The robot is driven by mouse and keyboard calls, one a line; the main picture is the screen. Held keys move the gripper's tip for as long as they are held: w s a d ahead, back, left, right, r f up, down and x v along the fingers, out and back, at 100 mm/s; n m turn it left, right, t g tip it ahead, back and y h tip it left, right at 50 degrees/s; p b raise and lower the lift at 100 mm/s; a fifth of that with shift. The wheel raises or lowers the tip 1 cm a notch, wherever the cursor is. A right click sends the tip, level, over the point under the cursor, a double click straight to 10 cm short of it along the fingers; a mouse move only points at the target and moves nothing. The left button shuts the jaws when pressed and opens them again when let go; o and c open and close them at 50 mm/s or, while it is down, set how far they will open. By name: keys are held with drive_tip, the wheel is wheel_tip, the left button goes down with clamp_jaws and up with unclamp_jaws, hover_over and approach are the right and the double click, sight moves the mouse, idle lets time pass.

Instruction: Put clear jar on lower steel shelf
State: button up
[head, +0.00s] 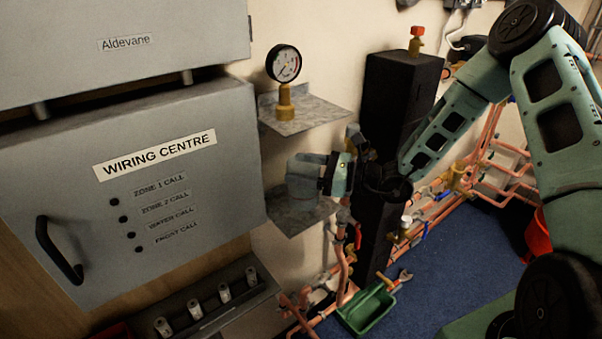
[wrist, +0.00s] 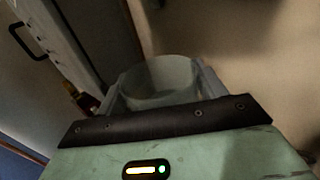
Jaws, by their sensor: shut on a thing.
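The clear jar (wrist: 162,82) shows in the wrist view as a see-through round rim between the two fingers. My gripper (wrist: 158,88) is shut on it. In the head view my gripper (head: 308,175) reaches in from the right, with its fingers pointing left. The jar is faint there, largely hidden by the fingers. The lower steel shelf (head: 297,217) is a grey metal plate on the wall, just below the gripper. I cannot tell whether the jar touches the shelf or hangs a little above it.
An upper steel shelf (head: 310,114) holding a brass pressure gauge (head: 284,66) is above the gripper. The grey wiring centre cabinet (head: 150,190) stands close on the left. A tall black column (head: 398,100) and copper pipes (head: 344,262) are on the right. A green tray (head: 366,313) lies below.

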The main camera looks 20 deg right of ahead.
drive_tip(key=shift+f, duration=0.7)
drive_tip(key=shift+w+a+f+p, duration=0.2)
drive_tip(key=shift+w+f+p, duration=0.15)
drive_tip(key=shift+w+f, duration=0.05)
drive_tip(key=shift+f, duration=0.2)
drive_tip(key=o, duration=1.7)
